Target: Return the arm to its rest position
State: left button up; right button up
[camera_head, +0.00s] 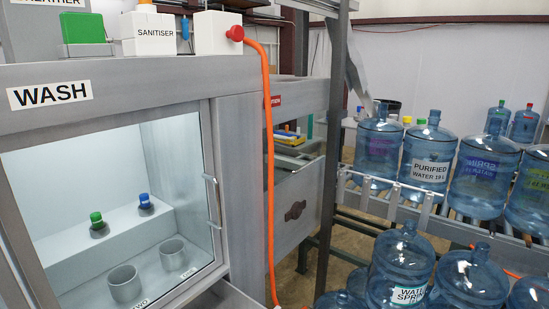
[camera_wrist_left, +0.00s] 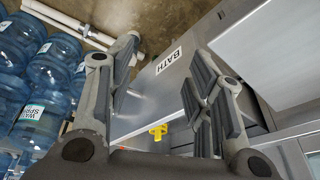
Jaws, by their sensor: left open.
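My left gripper (camera_wrist_left: 160,95) shows in the left wrist view with its fingers spread wide apart. Nothing is between the fingers. A grey surface labelled BATH (camera_wrist_left: 169,62) lies beyond them, and a yellow object (camera_wrist_left: 158,132) shows below the gap between the fingers. Neither gripper shows in the head view. My right gripper is in neither view.
A wash cabinet (camera_head: 105,112) with a glass front stands at the left of the head view. An orange hose (camera_head: 268,150) hangs down beside it. Blue water jugs (camera_head: 428,155) line a roller conveyor (camera_head: 385,206) at right; more jugs (camera_head: 402,262) stand in front.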

pick_arm(q)
notch_tip(320, 180, down, 33)
jog(key=s+g+b, duration=0.1)
jog(key=s+b, duration=0.1)
jog(key=b, duration=0.3)
jog(key=s+a+f+g+b, duration=0.1)
jog(key=s+f+b, duration=0.3)
jog(key=s+f, duration=1.2)
notch_tip(320, 180, down, 3)
jog(key=shift+a+f+g+b, duration=0.1)
jog(key=shift+a+g+b, duration=0.2)
jog(key=shift+a, duration=0.55)
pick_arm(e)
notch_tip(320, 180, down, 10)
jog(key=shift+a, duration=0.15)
pick_arm(q)
jog(key=shift+s, duration=0.1)
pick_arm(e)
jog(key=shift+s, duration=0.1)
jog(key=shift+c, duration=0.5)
